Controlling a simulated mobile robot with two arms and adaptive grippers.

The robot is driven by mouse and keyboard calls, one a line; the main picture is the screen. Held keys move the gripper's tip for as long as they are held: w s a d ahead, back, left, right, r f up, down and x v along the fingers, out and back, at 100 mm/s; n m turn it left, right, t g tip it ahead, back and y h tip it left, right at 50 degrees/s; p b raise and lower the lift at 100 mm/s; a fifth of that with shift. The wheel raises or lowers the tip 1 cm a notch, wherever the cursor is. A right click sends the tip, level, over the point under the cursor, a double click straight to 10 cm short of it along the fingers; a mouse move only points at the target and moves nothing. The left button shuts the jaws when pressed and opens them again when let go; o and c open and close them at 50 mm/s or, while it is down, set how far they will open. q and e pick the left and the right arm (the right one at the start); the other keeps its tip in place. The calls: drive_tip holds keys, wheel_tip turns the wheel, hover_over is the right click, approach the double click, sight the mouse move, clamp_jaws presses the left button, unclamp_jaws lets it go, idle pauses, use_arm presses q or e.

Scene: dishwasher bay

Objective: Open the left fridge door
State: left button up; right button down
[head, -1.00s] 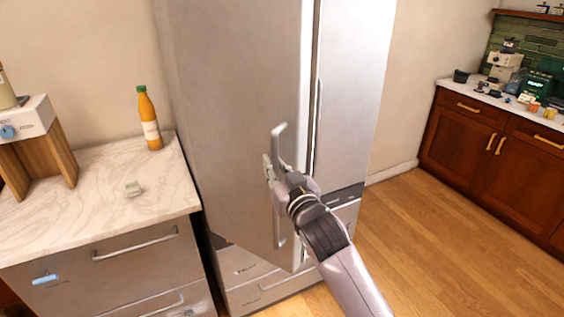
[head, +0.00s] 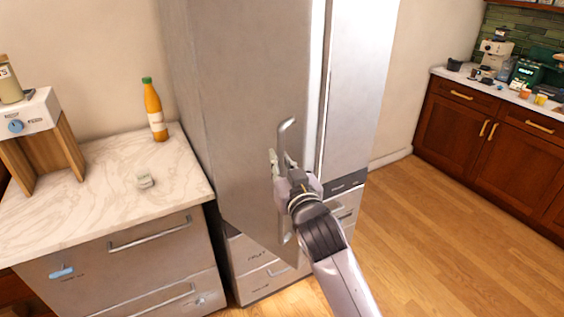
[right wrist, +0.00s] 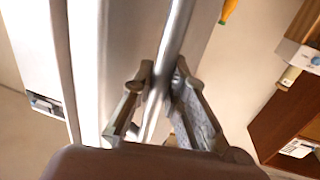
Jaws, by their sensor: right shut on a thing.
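The left fridge door (head: 245,110) is a tall silver panel in the head view. It stands ajar, its free edge swung out in front of the right fridge door (head: 358,95). Its long vertical bar handle (head: 286,130) is near the free edge. My right gripper (head: 280,166) is shut on this handle around its middle. In the right wrist view the handle (right wrist: 178,40) runs between the two fingers of the gripper (right wrist: 160,80). The fridge's inside is hidden behind the door. My left gripper is not in view.
Fridge drawers (head: 265,268) are below the door. Wooden floor (head: 430,240) is clear at right, before brown cabinets (head: 490,135).

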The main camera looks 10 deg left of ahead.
drive_tip(key=shift+r, duration=0.2)
drive_tip(key=c, duration=1.6)
unclamp_jaws()
drive_tip(key=shift+a+f, duration=0.15)
drive_tip(key=shift+o, duration=0.2)
drive_tip(key=v, duration=1.2)
drive_tip(key=shift+w, duration=0.1)
